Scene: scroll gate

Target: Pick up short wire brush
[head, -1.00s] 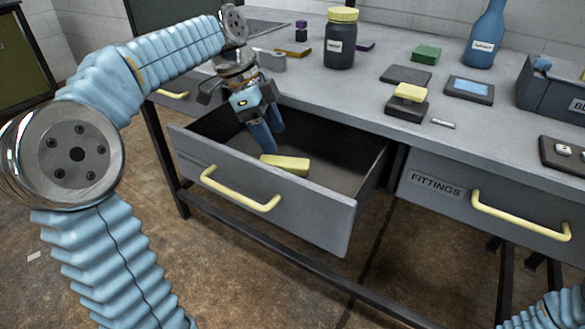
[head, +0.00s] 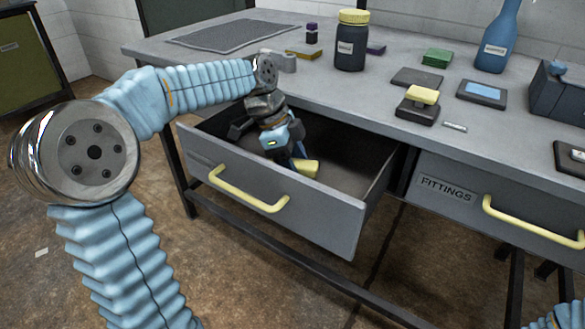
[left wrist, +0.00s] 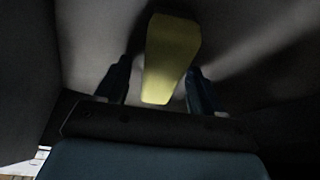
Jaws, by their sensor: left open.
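The yellow block-like piece in the open drawer (head: 362,207), which I take as the short wire brush (head: 308,167), lies on the drawer floor; no bristles show. In the head view my left gripper (head: 300,160) reaches down into the drawer and partly hides it. In the left wrist view the yellow piece (left wrist: 170,58) lies between the two blue fingers of the left gripper (left wrist: 157,85). The fingers are apart, with a gap on each side of it. My right gripper is out of view; only a bit of my right arm shows at the lower right corner.
The drawer has a yellow handle (head: 248,190) and high side walls around my left gripper. A shut drawer labelled FITTINGS (head: 447,190) is to the right. On the bench stand a dark jar (head: 351,48), a blue bottle (head: 493,40) and several small blocks.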

